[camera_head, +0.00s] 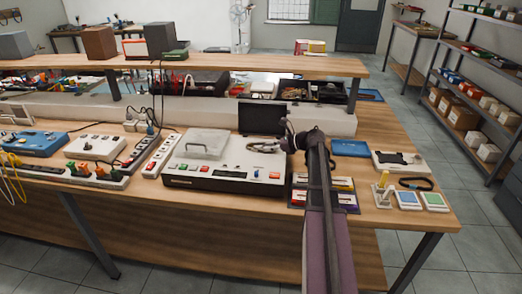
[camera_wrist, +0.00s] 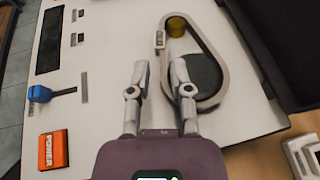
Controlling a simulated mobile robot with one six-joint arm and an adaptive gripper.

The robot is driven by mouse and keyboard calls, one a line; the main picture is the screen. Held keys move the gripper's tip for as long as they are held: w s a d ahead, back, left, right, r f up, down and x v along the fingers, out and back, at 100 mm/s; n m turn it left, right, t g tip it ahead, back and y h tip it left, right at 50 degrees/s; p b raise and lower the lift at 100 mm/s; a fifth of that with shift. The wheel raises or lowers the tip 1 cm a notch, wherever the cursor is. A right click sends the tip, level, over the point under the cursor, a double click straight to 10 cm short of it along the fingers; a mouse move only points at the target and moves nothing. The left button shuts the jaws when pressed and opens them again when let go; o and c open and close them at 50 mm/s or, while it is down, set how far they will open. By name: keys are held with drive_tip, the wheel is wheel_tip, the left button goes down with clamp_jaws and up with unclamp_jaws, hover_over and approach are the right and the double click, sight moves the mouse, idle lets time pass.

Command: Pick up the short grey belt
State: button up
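A grey belt (camera_wrist: 216,55) lies as a long loop on the device's pale top in the wrist view. It runs around a yellow pulley (camera_wrist: 176,27) and a dark round disc (camera_wrist: 201,75). In the head view a pale loop (camera_head: 262,147) shows at the right of the device (camera_head: 235,182), just left of my gripper (camera_head: 291,142). In the wrist view my gripper (camera_wrist: 160,72) is open, with its fingertips apart and nothing visible between them. Its right fingertip is close beside the loop's left side; I cannot tell whether they touch.
An orange power switch (camera_wrist: 53,150) and a blue knob (camera_wrist: 39,94) stand on the device's top. A clear cover (camera_head: 203,142) lies at its left. A black screen (camera_head: 262,118) stands behind. A dark loop (camera_head: 415,184) and small boxes lie to the right.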

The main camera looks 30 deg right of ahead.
sight(258, 152)
drive_tip(key=shift+b+x, duration=1)
drive_tip(key=shift+x, duration=1.6)
clamp_jaws()
